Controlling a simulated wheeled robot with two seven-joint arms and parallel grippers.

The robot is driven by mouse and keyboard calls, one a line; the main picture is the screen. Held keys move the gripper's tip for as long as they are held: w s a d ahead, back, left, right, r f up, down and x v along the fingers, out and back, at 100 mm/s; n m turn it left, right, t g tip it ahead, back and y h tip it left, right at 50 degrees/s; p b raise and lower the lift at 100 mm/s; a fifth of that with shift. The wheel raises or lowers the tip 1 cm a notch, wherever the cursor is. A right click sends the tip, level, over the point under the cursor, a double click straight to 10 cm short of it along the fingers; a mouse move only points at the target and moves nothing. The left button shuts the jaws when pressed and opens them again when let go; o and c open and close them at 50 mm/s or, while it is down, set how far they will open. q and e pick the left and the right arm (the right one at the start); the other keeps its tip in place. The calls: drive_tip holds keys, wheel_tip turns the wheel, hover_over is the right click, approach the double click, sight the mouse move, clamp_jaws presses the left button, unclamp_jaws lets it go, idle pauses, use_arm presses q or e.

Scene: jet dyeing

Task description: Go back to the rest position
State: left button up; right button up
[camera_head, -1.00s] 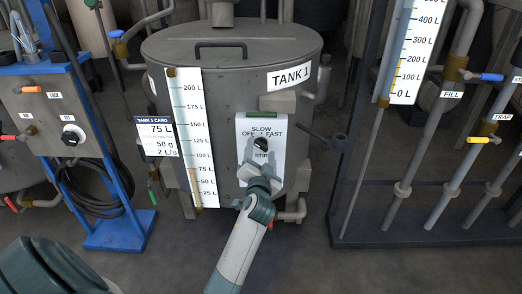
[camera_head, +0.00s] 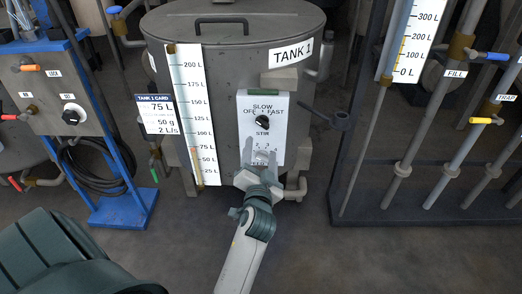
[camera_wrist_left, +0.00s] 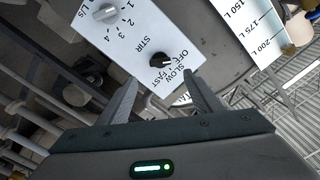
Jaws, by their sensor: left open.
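My left gripper (camera_head: 262,152) is open and empty in front of the lower part of the white control panel (camera_head: 243,112) on Tank 1 (camera_head: 222,75). In the head view its fingers frame the lower grey dial (camera_head: 262,156). The black stir knob (camera_head: 263,122) sits above the fingertips, clear of them. In the left wrist view, the open fingers (camera_wrist_left: 163,80) spread apart with nothing between them. The black knob (camera_wrist_left: 161,62) and grey dial (camera_wrist_left: 104,12) lie beyond them there. My right gripper is not in view.
A tank card (camera_head: 157,115) and a level scale (camera_head: 194,120) stand left of the panel. A blue-framed stand (camera_head: 122,208) is at the left. Pipes with a yellow-handled valve (camera_head: 484,121) are at the right. The floor (camera_head: 320,255) in front is clear.

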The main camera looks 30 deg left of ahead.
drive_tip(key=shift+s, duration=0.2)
use_arm(q)
drive_tip(key=s+d+f+g+h, duration=0.4)
drive_tip(key=s+d+f+h, duration=0.45)
drive_tip(key=s+f, duration=0.6)
drive_tip(key=s+d+f+g+h, duration=0.2)
drive_tip(key=s+d+f, duration=0.2)
drive_tip(key=s+d, duration=0.25)
drive_tip(key=s+d+f+g+h, duration=0.2)
drive_tip(key=s+d+f, duration=0.1)
drive_tip(key=s+d, duration=0.4)
drive_tip(key=s+a+f+g+y+p, duration=0.1)
drive_tip(key=a+f+p, duration=0.1)
drive_tip(key=f+p, duration=0.6)
drive_tip(key=s+a+f+p, duration=0.2)
drive_tip(key=a+f+p, duration=0.1)
drive_tip(key=f+p, duration=0.5)
drive_tip(key=shift+f+m+g+y, duration=0.3)
drive_tip(key=shift+f+g+y, duration=0.1)
drive_tip(key=shift+f, duration=0.4)
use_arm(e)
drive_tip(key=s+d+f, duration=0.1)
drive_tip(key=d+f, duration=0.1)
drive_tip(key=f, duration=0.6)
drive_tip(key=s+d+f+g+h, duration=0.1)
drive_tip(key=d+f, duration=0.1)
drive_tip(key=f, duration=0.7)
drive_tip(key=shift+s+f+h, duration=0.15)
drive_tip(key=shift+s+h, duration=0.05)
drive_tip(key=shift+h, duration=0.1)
